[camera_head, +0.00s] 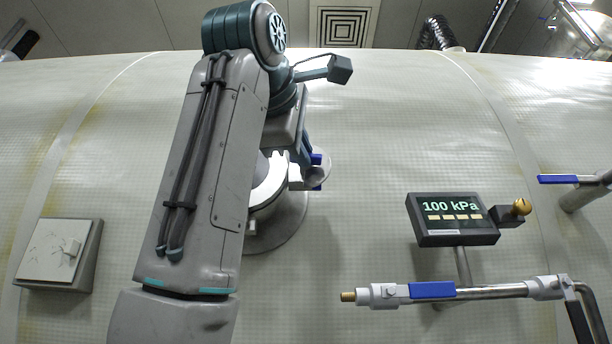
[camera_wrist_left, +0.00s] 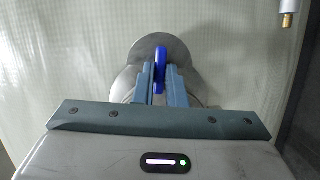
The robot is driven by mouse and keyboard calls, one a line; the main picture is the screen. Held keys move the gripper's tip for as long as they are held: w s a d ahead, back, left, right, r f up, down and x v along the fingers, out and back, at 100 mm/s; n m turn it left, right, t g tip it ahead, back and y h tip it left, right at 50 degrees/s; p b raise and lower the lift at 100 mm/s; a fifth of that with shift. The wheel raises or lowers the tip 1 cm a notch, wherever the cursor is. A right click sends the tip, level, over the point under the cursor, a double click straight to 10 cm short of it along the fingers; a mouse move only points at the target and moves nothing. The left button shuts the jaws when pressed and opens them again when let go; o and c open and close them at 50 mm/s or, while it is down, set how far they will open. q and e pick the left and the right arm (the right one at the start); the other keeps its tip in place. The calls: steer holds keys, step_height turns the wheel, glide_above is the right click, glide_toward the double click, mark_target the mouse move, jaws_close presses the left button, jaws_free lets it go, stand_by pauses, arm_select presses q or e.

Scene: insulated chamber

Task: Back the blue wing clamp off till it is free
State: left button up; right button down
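The blue wing clamp (camera_head: 317,186) sits on a round grey metal fitting (camera_head: 283,228) on the pale chamber wall, partly hidden behind my left arm in the head view. In the left wrist view the blue wing (camera_wrist_left: 160,70) stands upright, edge-on, in front of the round plate. My left gripper (camera_wrist_left: 161,82) has its two fingers close along both sides of the wing and looks shut on it. In the head view the fingers are mostly hidden by the arm. My right gripper is not in view.
A pressure display (camera_head: 452,219) reading 100 kPa is to the right. Below it runs a pipe with a blue-handled valve (camera_head: 432,290) and brass tip. Another blue lever (camera_head: 558,179) is at far right. A pale box (camera_head: 58,252) is at lower left.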

arm_select(q)
steer(key=shift+o, duration=1.4)
steer(key=s+b, duration=0.1)
steer(key=s, duration=0.5)
